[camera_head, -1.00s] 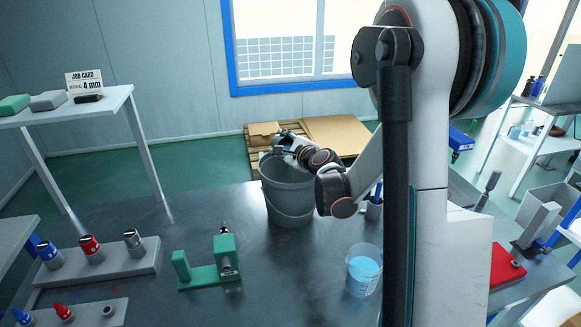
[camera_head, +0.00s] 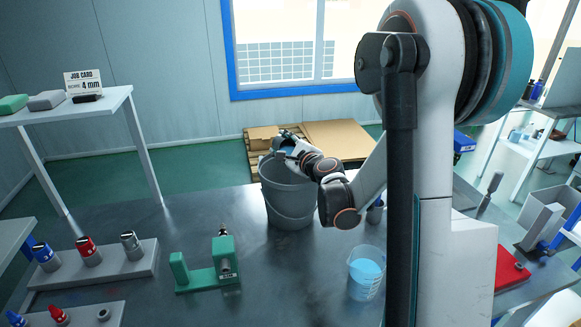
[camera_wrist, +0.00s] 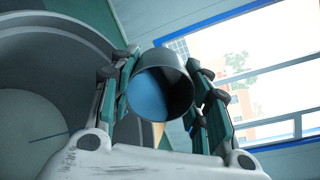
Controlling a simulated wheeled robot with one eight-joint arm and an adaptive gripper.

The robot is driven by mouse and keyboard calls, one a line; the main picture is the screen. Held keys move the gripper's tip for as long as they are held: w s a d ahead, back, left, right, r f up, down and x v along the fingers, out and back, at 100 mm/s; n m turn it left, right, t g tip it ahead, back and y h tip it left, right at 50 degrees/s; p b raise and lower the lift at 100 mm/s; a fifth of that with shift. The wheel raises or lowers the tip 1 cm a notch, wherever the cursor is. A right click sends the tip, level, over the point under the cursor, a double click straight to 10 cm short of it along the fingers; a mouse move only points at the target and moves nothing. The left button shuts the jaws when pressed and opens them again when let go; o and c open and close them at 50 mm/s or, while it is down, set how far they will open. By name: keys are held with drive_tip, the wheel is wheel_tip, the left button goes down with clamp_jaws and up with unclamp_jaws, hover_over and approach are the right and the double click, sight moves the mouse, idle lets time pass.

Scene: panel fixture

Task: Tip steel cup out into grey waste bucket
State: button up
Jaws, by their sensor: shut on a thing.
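The steel cup (camera_wrist: 178,88) sits between the fingers of my gripper (camera_wrist: 165,100) in the wrist view, with its round mouth turned towards the camera and blue showing inside. My gripper is shut on the cup. In the head view my gripper (camera_head: 284,142) is over the rim of the grey waste bucket (camera_head: 288,200), at its top. The cup is mostly hidden there by the gripper, with a small blue patch showing. The bucket stands upright on the dark table. Its wide grey inside (camera_wrist: 35,75) fills the left of the wrist view, beside the cup.
A clear beaker of blue liquid (camera_head: 366,272) stands in front of the bucket. A green fixture (camera_head: 212,268) and a grey rack (camera_head: 100,268) with several capped items are to the left. A red block (camera_head: 508,268) lies right of my arm. The table between bucket and fixture is clear.

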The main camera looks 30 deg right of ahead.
drive_tip(key=shift+s+r+t, duration=0.1)
drive_tip(key=shift+r+t, duration=0.4)
drive_tip(key=shift+r, duration=0.4)
